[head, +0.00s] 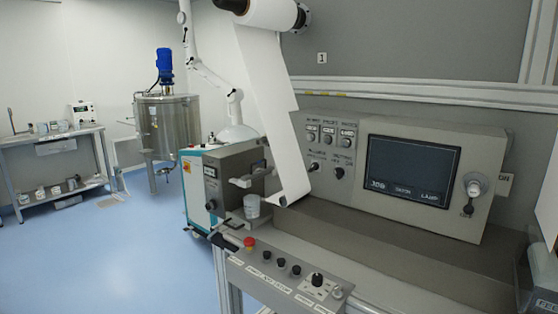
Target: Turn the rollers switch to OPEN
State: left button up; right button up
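A grey control panel (297,158) stands on the machine at the right of the head view. In its lower left are two small dark switches under blurred labels. The left one, under a label that seems to read ROLLERS, is the rollers switch (314,167). The other dark switch (340,173) sits just right of it. The rollers switch's set position is too small to tell. Neither of my grippers is in view, and nothing touches the panel.
A dark screen (412,171) fills the panel's right part, with a lever-like knob (474,187) beside it. A lower console (290,280) with a red button (249,243) juts out in front. White web (270,70) hangs at the panel's left. Blue floor (110,255) is clear at left.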

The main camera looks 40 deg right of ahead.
aim_at(315, 166)
jog(key=i, duration=1.35)
jog(key=z, duration=2.05)
